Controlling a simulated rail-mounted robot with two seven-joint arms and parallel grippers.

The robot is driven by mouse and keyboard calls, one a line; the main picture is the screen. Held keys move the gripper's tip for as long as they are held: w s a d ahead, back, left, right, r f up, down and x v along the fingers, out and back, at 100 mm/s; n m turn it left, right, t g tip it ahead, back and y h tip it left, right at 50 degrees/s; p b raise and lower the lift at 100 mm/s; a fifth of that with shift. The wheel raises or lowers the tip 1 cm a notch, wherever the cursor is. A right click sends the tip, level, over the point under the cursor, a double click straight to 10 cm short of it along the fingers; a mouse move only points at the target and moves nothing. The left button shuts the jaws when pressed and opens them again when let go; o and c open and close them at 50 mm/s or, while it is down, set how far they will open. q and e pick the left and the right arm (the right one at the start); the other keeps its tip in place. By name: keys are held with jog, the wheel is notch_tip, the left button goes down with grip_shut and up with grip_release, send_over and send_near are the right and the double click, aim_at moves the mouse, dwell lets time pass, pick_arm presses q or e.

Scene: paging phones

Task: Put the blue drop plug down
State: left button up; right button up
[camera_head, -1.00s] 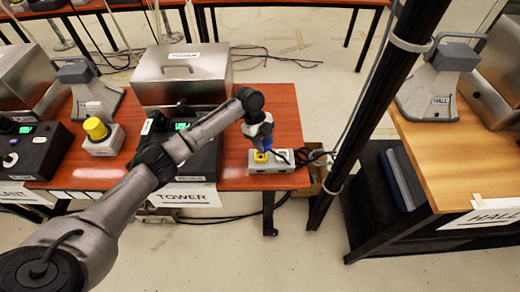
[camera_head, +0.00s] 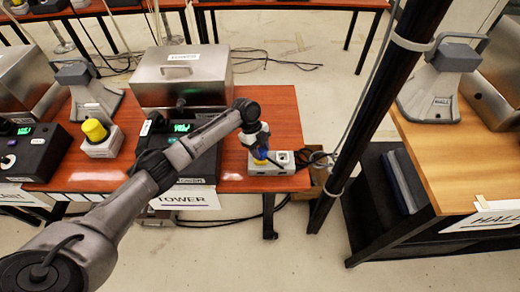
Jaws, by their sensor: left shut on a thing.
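My left gripper (camera_head: 259,148) comes in over the TOWER table and is shut on the blue drop plug (camera_head: 261,153), of which only a small part shows. The plug is directly above a yellow part (camera_head: 260,161) on the left half of a grey two-socket box (camera_head: 288,169). I cannot tell whether the plug touches the yellow part or is inserted in it. The box's right socket (camera_head: 282,157) looks empty. My right gripper is out of view.
A dark TOWER console (camera_head: 205,165) with a green display lies under my left arm, before a steel case (camera_head: 182,76). A yellow-topped plug stands in a grey block (camera_head: 103,146) at left. A black pole (camera_head: 370,110) rises right of the table. Cables (camera_head: 318,157) lie beside the box.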

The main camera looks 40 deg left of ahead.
pick_arm(q)
jog(key=shift+f, duration=0.3)
jog(key=o, duration=0.9)
jog(key=shift+r, duration=0.1)
jog(key=shift+r, duration=0.2)
jog(key=shift+p+v, duration=0.85)
jog(key=shift+v, duration=5.15)
jog(key=shift+d, duration=0.1)
